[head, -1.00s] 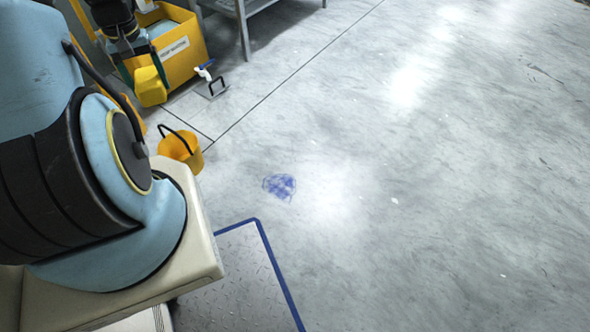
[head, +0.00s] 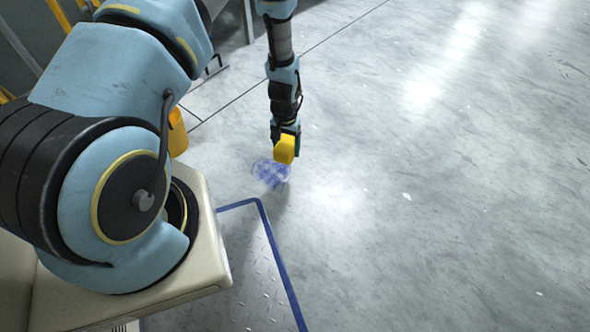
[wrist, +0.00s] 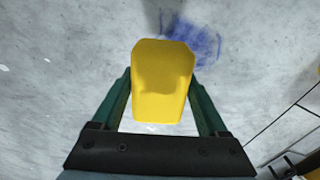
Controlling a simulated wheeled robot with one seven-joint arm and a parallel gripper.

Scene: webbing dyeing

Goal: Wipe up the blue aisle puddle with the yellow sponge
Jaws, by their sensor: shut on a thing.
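The yellow sponge (head: 285,150) is in my gripper (head: 283,136), which is shut on it. In the wrist view the sponge (wrist: 162,84) sits between the two green fingers of my gripper (wrist: 160,98). The blue puddle (head: 271,173) is a patchy stain on the grey floor. In the head view the sponge is at its upper right edge and covers a little of it. In the wrist view the puddle (wrist: 203,44) shows beyond the sponge, up and to the right, partly hidden by it. I cannot tell whether the sponge touches the floor.
A yellow bucket (head: 178,133) stands left of the puddle, mostly hidden behind my arm. A metal plate edged with a blue line (head: 271,235) lies in front of the puddle. The floor to the right is open.

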